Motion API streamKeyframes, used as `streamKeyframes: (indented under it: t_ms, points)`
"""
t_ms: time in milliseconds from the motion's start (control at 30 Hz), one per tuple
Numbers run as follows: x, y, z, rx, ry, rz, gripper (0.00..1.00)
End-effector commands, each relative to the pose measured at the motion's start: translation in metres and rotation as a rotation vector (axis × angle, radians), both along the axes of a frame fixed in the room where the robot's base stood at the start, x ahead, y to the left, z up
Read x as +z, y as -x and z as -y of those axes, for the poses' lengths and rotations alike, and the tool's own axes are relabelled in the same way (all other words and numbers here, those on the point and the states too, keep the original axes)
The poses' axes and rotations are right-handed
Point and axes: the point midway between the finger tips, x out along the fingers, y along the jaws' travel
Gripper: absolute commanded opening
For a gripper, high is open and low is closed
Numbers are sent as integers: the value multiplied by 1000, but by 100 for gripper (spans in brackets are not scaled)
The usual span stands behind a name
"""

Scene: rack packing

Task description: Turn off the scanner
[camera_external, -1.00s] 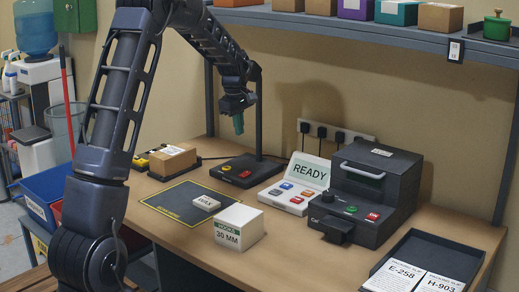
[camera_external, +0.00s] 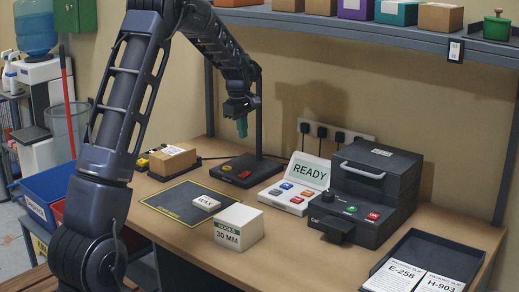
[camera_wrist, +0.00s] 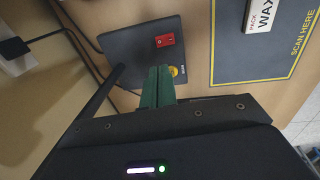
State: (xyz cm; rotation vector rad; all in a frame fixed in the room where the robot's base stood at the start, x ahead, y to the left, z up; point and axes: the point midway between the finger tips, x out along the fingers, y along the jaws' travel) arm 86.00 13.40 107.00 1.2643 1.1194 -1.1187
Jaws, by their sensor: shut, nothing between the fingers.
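The scanner stands on the table at the back wall, with a flat black base (camera_external: 250,178) and a tall dark post (camera_external: 259,112). In the wrist view its base (camera_wrist: 135,48) carries a red rocker switch (camera_wrist: 165,40) and a round yellow button (camera_wrist: 173,71), partly hidden by my fingers. My gripper (camera_external: 241,128) has green fingers and is shut and empty. It hangs above the scanner base, beside the post, clear of the switch. In the wrist view my gripper (camera_wrist: 158,72) points toward the base, its tips near the yellow button.
A dark scan mat (camera_external: 178,213) with yellow edging holds a small WAX pack (camera_external: 206,203). A white 30 MM box (camera_external: 239,227), a READY panel (camera_external: 309,171) and a black machine (camera_external: 375,180) stand to the right. A cardboard box (camera_external: 173,160) sits left. The shelf (camera_external: 330,24) runs overhead.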

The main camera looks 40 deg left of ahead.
Motion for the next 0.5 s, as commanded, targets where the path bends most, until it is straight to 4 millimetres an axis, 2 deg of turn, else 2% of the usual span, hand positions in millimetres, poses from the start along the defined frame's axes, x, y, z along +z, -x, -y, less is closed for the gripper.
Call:
streamKeyframes:
  t_ms: [500]
  points:
    - [-89,-10,0,0,1,-2,0]
